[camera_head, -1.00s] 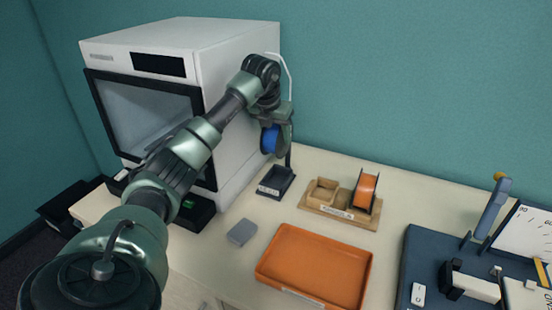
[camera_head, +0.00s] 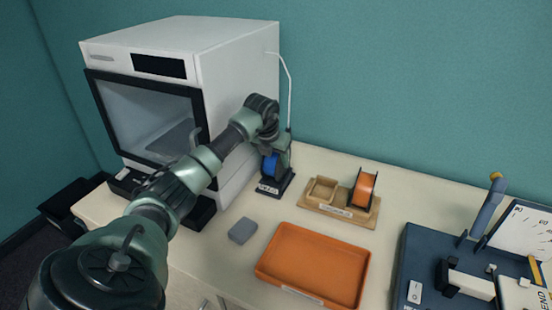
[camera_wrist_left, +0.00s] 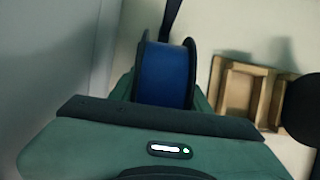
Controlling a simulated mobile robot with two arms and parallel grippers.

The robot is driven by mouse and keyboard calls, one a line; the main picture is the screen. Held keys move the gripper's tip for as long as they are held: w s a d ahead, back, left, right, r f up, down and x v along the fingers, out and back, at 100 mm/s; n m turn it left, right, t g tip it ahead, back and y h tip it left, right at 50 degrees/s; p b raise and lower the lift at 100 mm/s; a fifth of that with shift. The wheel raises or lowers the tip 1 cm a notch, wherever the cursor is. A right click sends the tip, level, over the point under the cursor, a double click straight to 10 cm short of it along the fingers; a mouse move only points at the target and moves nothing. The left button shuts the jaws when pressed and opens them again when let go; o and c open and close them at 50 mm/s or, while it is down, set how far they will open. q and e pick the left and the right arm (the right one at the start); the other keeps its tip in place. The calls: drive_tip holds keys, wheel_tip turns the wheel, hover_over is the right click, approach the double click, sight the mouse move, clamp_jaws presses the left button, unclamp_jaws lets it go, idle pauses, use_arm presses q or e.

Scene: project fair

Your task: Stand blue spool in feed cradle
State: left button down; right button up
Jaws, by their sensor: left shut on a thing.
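The blue spool (camera_head: 270,165) stands upright, low at the dark feed cradle (camera_head: 272,188) beside the white printer; it also shows in the left wrist view (camera_wrist_left: 166,75). My left gripper (camera_head: 277,160) is shut on the spool from above. The cradle's front label shows below the spool. The gripper hides part of the cradle, so I cannot tell whether the spool touches its bottom. My right gripper is not in view.
The white printer (camera_head: 232,70) stands close on the left. A wooden holder (camera_head: 318,207) with an orange spool (camera_head: 364,187) is to the right. An orange tray (camera_head: 315,262) and grey block (camera_head: 243,230) lie in front. A dark blue board (camera_head: 425,262) is at far right.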

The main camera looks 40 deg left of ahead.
use_arm(q)
drive_tip(key=shift+f, duration=0.15)
drive_tip(key=shift+f+b, duration=0.3)
drive_tip(key=shift+f, duration=0.1)
drive_tip(key=c, duration=0.7)
unclamp_jaws()
drive_tip(key=shift+r, duration=0.2)
drive_tip(key=b+v, duration=0.1)
drive_tip(key=v, duration=1.2)
drive_tip(key=shift+w, duration=0.2)
